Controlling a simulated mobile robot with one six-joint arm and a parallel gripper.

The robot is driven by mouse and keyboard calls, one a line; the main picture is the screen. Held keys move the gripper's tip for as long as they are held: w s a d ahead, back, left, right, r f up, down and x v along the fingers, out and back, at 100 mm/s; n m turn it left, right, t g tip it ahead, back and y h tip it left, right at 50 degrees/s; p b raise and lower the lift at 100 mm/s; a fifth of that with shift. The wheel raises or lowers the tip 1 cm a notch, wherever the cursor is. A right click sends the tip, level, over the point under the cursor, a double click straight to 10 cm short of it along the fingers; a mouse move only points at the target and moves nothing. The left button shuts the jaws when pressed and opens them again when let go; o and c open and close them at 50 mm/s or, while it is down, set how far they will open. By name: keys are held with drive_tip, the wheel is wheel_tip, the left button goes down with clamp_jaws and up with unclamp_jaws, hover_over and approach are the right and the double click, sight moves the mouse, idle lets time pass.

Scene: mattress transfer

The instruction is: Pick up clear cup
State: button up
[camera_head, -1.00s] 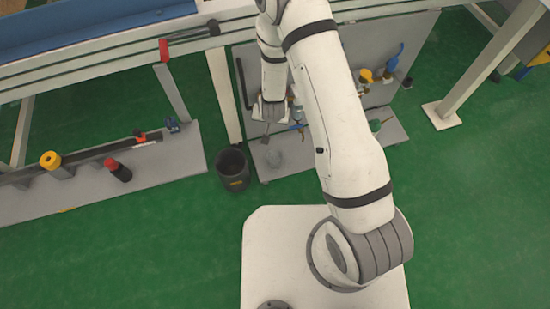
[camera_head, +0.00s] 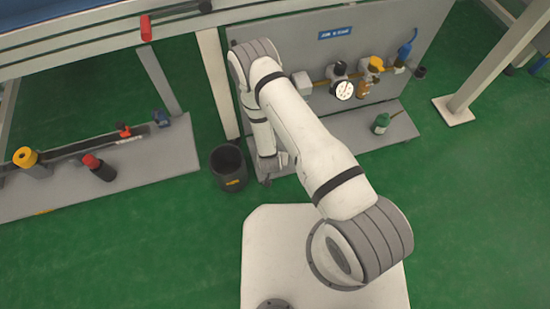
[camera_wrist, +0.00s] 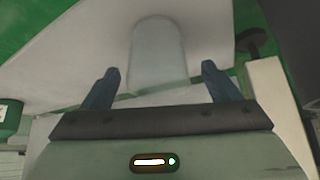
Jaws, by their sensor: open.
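The clear cup (camera_wrist: 158,55) shows in the wrist view as a pale, see-through rounded shape on a light grey surface. It lies ahead of my gripper (camera_wrist: 160,70), in line with the gap between the two dark blue fingers. The fingers are apart and nothing is gripped. In the head view my gripper (camera_head: 268,172) is low at the left end of the grey shelf (camera_head: 345,152). I cannot make out the cup there; my arm and gripper cover that spot.
A black bin (camera_head: 229,168) stands on the green floor just left of my gripper. A panel (camera_head: 400,40) with a gauge (camera_head: 343,90) and valves rises behind the shelf. A green bottle (camera_head: 381,124) stands on the shelf's right. A table leg (camera_head: 215,80) is close behind the bin.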

drive_tip(key=b+x, duration=0.1)
drive_tip(key=x, duration=0.3)
drive_tip(key=shift+d+b, duration=0.15)
drive_tip(key=shift+b, duration=0.15)
drive_tip(key=c, duration=1.1)
